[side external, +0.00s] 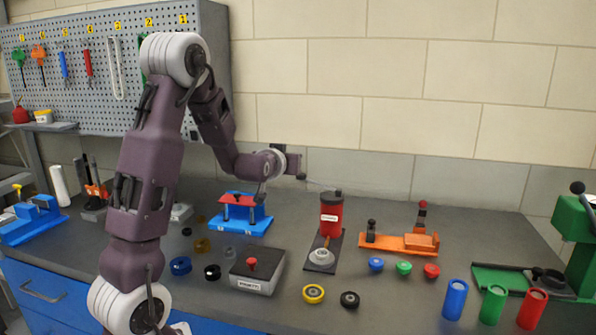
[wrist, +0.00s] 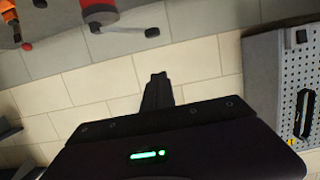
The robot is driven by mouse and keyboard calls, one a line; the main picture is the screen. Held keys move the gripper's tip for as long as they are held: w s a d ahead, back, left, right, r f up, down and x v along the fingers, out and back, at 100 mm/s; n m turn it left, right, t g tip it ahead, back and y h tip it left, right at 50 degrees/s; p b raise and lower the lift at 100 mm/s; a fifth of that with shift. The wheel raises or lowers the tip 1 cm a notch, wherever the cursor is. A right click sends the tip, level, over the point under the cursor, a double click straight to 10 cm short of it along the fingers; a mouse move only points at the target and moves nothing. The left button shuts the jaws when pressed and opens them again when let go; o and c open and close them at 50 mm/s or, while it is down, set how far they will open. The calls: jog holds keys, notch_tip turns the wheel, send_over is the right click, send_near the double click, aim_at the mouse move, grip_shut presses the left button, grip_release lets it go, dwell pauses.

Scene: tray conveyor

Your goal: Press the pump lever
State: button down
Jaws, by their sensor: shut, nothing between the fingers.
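A red cylinder with a black cap (side external: 331,215), which looks like the pump, stands upright on a dark base plate (side external: 318,268) near the middle of the bench. A pale round dish with a short brown stem (side external: 321,256) sits in front of it on the plate.
A blue fixture with a red top (side external: 240,212) stands left, below my gripper. A grey box with a red knob (side external: 257,270) is in front. An orange fixture (side external: 400,242), several coloured rings and cups, and a green press (side external: 573,245) stand right. Air around the cylinder's top looks clear.

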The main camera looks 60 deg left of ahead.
jog(key=w+a+f, duration=0.6)
jog(key=shift+w+a+f, duration=0.25)
jog(key=shift+w+a, duration=0.15)
jog(key=shift+f, duration=0.1)
notch_tip(320, 180, down, 7)
jog(key=s+a+n+t+h, duration=0.1)
jog(key=n, duration=0.3)
jog(key=shift+n, duration=0.4)
jog(key=shift+s+f+h, duration=0.1)
jog(key=shift+f+h, duration=0.05)
jog(key=shift+h, duration=0.15)
dwell(0.3)
